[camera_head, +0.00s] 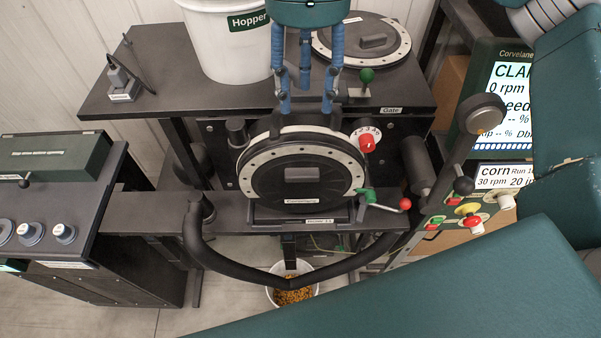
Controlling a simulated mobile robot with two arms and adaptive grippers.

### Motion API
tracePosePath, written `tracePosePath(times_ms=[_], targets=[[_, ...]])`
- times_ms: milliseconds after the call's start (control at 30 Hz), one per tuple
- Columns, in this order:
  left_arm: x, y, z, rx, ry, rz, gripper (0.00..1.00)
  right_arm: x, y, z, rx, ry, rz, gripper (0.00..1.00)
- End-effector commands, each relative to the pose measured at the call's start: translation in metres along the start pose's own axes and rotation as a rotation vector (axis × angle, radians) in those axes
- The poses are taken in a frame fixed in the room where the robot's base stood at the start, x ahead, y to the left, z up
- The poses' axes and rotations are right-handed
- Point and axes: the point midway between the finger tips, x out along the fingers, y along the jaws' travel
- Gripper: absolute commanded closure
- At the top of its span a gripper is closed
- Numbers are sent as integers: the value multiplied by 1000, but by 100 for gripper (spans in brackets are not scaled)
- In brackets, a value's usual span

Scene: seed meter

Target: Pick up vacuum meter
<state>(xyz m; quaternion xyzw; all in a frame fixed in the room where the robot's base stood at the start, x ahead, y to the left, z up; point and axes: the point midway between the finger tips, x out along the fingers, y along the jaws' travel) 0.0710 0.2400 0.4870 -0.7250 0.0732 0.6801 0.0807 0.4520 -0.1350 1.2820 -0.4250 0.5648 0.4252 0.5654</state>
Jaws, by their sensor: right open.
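The vacuum meter appears to be the round black unit with a white dotted ring (275,180), upright in a stand at mid-picture. A red-knobbed dial (367,144) sits at its upper right, and a green lever with a red ball (385,203) at its lower right. My right gripper (306,108) has blue fingers pointing down at the meter's top edge. The fingers are apart, with nothing seen held between them. I cannot tell whether they touch the meter. My left gripper is not in view.
A white hopper bucket (222,45) and a flat round black disc with a white rim (385,55) are on the rear bench (175,85). A black hose (230,260) loops in front, above a seed bucket (311,290). Screens and controls stand right, a knobbed console (65,200) left.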

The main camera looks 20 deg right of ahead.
Motion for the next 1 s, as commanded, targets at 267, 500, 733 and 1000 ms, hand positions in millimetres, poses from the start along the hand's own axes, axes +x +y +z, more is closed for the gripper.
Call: tracePosePath(times_ms=[267,500,733,1000], targets=[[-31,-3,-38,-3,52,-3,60,34,-3,7,-1,3,4,56],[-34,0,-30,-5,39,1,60,50,-4,8,-1,0,0,56],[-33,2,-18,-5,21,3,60,50,-4,8,-1,0,0,76],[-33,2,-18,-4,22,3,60,50,-4,8,-1,0,0,100]])
